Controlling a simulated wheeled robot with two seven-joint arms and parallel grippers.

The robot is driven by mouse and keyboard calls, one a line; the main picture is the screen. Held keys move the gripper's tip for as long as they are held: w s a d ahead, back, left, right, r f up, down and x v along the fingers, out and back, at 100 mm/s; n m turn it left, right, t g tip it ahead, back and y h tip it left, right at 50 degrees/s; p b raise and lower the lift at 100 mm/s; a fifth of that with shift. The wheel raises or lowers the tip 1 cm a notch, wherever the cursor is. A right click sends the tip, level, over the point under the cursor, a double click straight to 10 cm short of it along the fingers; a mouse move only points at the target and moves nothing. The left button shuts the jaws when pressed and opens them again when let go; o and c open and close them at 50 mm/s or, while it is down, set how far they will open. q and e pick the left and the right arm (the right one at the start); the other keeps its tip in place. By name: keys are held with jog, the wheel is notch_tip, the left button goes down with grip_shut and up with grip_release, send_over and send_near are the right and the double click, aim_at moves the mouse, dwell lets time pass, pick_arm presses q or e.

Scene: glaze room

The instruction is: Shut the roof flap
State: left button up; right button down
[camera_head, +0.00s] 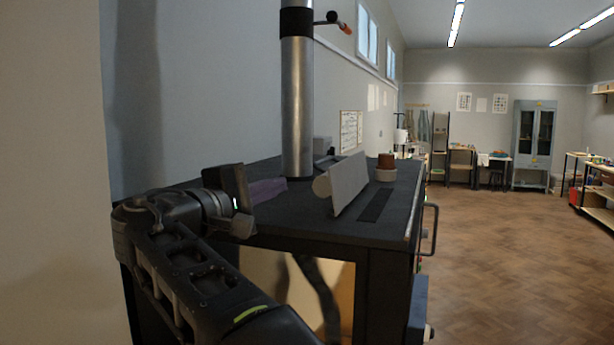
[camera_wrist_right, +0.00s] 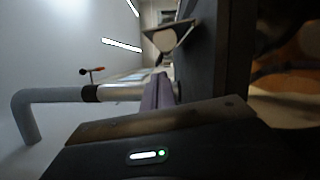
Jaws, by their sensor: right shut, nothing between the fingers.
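The roof flap (camera_head: 348,183) is a pale grey plate standing up at a tilt from the dark top of a kiln-like cabinet (camera_head: 300,222). Beside its foot is a dark slot (camera_head: 376,204). In the right wrist view the flap (camera_wrist_right: 180,32) is seen small, at the top, beyond the finger. My right gripper (camera_head: 241,192) is shut and empty at the roof's near left edge, left of the flap and apart from it. My left gripper is not in view.
A steel flue pipe (camera_head: 297,110) rises from the roof behind the flap. Open wooden floor (camera_head: 500,250) lies to the right.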

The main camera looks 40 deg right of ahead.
aim_at(336, 170)
jog(key=p+x, duration=0.3)
jog(key=x, duration=0.5)
jog(key=shift+w+d, duration=0.15)
jog(key=shift+d, duration=0.2)
jog(key=shift+p+x, duration=0.45)
jog(key=shift+x, duration=0.3)
jog(key=shift+f, duration=0.1)
jog(key=shift+d, duration=0.15)
